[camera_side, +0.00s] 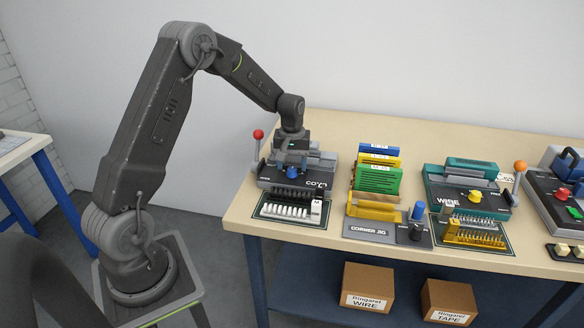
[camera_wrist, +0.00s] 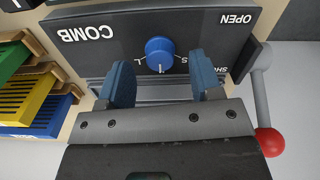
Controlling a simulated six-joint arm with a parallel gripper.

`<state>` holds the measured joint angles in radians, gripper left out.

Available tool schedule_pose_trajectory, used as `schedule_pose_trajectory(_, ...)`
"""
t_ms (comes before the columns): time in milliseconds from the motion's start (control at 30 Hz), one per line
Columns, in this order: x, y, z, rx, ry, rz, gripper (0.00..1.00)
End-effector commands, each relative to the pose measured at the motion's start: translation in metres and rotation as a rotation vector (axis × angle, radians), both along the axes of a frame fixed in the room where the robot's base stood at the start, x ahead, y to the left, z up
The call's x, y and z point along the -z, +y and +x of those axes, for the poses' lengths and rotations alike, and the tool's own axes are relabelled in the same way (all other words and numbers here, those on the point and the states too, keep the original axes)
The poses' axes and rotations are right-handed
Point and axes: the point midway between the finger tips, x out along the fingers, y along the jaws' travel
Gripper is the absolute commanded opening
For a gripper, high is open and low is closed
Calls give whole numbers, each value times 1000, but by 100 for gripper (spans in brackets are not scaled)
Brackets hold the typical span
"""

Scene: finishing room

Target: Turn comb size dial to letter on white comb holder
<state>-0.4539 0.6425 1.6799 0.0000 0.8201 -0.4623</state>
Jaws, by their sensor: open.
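The comb size dial is a blue round knob (camera_wrist: 159,50) on the dark front panel of the comb machine (camera_wrist: 205,40), which appears upside down in the wrist view. Its white pointer line points down in that picture, between an L at left and an S at right. In the side view the dial (camera_side: 292,174) is on the machine's front. My gripper (camera_wrist: 160,72) is open, its two blue fingers apart on either side of the knob, with no clear contact. In the side view my gripper (camera_side: 292,150) is over the machine.
A black comb rack (camera_side: 297,194) sits behind the white one. A red-ball lever (camera_side: 258,134) rises at the machine's left. Coloured folders (camera_side: 378,170), a corner jig (camera_side: 370,230) and a green wire machine (camera_side: 465,182) stand to the right.

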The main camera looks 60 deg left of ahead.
Motion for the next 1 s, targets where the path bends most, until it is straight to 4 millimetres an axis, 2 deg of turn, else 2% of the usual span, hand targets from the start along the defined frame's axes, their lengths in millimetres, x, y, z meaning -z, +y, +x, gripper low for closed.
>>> schedule_pose_trajectory(300,-73,0,1,0,-5,3,59)
schedule_pose_trajectory(500,-105,0,0,0,-2,1,59)
schedule_pose_trajectory(700,-119,0,0,0,0,0,59)
schedule_pose_trajectory(1000,-120,0,0,0,0,0,59)
